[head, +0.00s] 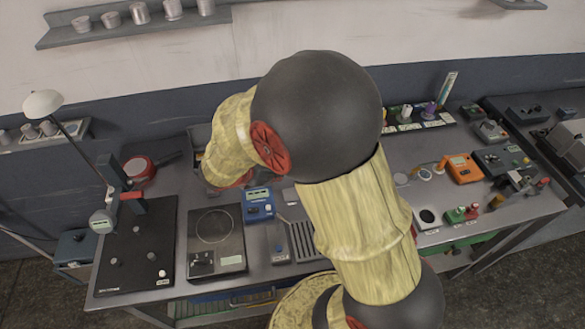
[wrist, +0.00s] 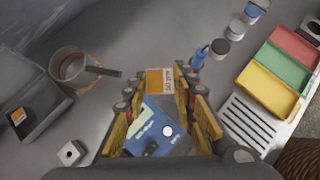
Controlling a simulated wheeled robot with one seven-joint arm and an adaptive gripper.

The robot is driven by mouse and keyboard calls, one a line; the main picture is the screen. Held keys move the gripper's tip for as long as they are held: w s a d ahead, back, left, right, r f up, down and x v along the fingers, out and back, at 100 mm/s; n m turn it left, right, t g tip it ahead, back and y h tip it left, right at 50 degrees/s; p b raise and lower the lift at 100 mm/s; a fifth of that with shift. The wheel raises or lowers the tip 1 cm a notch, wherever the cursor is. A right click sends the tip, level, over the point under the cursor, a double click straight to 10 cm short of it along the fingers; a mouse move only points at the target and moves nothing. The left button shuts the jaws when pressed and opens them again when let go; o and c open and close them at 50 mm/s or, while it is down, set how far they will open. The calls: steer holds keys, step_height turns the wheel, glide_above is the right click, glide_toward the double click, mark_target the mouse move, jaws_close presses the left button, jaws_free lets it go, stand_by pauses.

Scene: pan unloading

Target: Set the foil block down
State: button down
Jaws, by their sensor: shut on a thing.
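The foil block (wrist: 160,80), orange with a pale printed label, sits between my fingertips in the wrist view. My gripper (wrist: 163,84) has yellow-orange fingers and is shut on it. A blue device with a pale display (wrist: 155,128) shows below and between the fingers. Whether the block touches any surface under it I cannot tell. In the head view my arm covers the middle of the bench, and the block and gripper are hidden behind it. A red pan (head: 140,168) stands at the back left of the bench; a red-rimmed pan with dark handle shows in the wrist view (wrist: 56,66).
In the wrist view, red, green and yellow trays (wrist: 268,92) and a slotted plate (wrist: 235,118) lie right, with small jars (wrist: 220,48) beyond. A grey box (wrist: 40,100) stands left. Bare grey bench (wrist: 135,35) shows beyond the block. A lamp (head: 43,103) rises at left.

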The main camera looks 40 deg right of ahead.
steer(key=b+x, duration=0.1)
steer(key=x, duration=0.4)
steer(key=w+r+b+x, duration=0.1)
steer(key=x, duration=0.4)
steer(key=w+d+b+x, duration=0.1)
steer(key=x, duration=0.4)
steer(key=shift+w+d+r, duration=0.2)
steer(key=shift+d+f, duration=0.1)
steer(key=shift+f, duration=0.1)
steer(key=shift+w+d+f+b, duration=0.1)
steer(key=shift+f+b, duration=0.25)
steer(key=shift+f, duration=0.5)
steer(key=shift+w+d+f+b, duration=0.1)
steer(key=shift+f+b, duration=0.2)
steer(key=shift+f, duration=0.55)
steer(key=shift+f, duration=0.2)
steer(key=c, duration=1.5)
jaws_free()
steer(key=shift+o, duration=0.2)
steer(key=shift+r, duration=0.2)
